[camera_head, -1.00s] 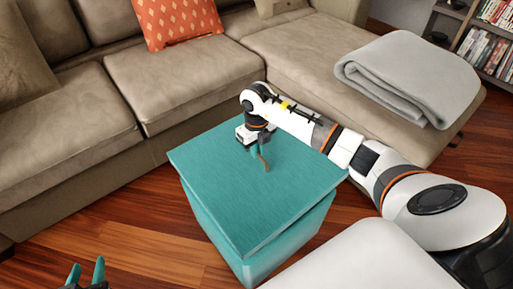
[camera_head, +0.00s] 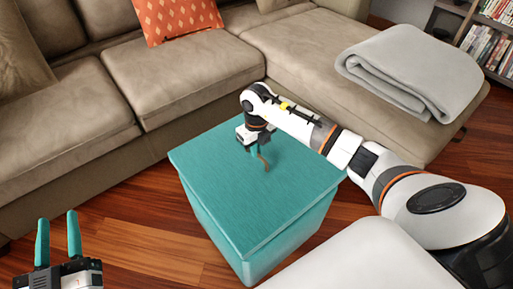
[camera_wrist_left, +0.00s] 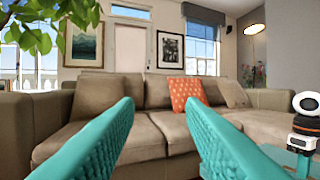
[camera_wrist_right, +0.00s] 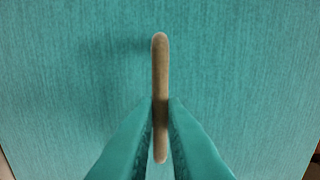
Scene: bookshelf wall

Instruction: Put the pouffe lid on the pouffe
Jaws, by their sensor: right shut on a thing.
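The teal pouffe lid (camera_head: 225,185) lies on top of the teal pouffe (camera_head: 290,245) in the head view. Its edges look lined up with the pouffe's sides; the far sides are hidden. My right gripper (camera_head: 260,158) is above the lid's middle, shut on the lid's thin brown handle (camera_head: 266,165). In the right wrist view my right gripper (camera_wrist_right: 161,105) pinches the handle (camera_wrist_right: 160,65) between its teal fingers. My left gripper (camera_head: 58,245) is open and empty at the lower left, with its fingers (camera_wrist_left: 165,115) spread apart in the left wrist view.
A beige sofa (camera_head: 190,85) stands close behind the pouffe. A folded grey blanket (camera_head: 410,70) lies on its right section, and an orange cushion (camera_head: 178,18) leans on its back. Wooden floor (camera_head: 130,240) is clear left of the pouffe. A bookshelf (camera_head: 490,40) stands at upper right.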

